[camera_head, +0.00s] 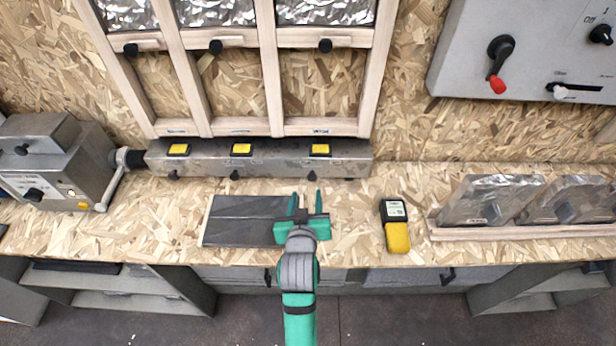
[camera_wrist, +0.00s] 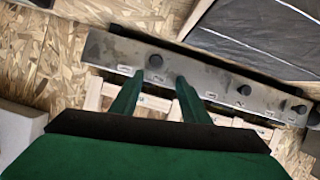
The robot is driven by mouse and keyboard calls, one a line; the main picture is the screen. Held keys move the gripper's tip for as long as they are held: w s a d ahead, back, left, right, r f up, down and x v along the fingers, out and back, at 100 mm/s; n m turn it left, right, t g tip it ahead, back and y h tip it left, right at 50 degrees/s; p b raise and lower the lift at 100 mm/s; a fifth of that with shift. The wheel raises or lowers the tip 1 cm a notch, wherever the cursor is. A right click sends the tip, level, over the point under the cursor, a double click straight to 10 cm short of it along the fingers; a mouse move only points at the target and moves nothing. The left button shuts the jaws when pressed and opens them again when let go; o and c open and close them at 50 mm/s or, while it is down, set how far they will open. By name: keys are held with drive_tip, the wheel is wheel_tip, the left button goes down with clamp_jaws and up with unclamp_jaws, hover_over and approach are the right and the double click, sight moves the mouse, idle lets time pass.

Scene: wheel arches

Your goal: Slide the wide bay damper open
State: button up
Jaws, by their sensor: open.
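The wooden frame (camera_head: 271,70) has three bays; the right bay (camera_head: 322,85) looks widest. Below it is a grey metal bar (camera_head: 210,158) with yellow tags and small dark knobs. I cannot tell which part is the wide bay damper. My gripper (camera_head: 306,196) is open and empty, over the bench in front of the bar's right part. In the wrist view, my gripper (camera_wrist: 159,76) points at the bar (camera_wrist: 205,77), and a black knob (camera_wrist: 155,60) appears just beyond the fingertips, apparently untouched.
A dark grey sheet (camera_head: 232,222) lies on the bench left of my gripper. A yellow-and-black device (camera_head: 396,228) lies to the right. A crank-handled metal box (camera_head: 55,160) stands left.

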sight(312, 179)
drive_tip(key=x, duration=0.3)
drive_tip(key=d+x, duration=0.1)
drive_tip(key=x, duration=0.4)
drive_tip(key=shift+w+d+f, duration=0.2)
drive_tip(key=shift+w+d, duration=0.05)
drive_tip(key=shift+w, duration=0.05)
drive_tip(key=shift+w+a+f, duration=0.2)
drive_tip(key=shift+w+f, duration=0.1)
drive_tip(key=shift+w, duration=0.4)
clamp_jaws()
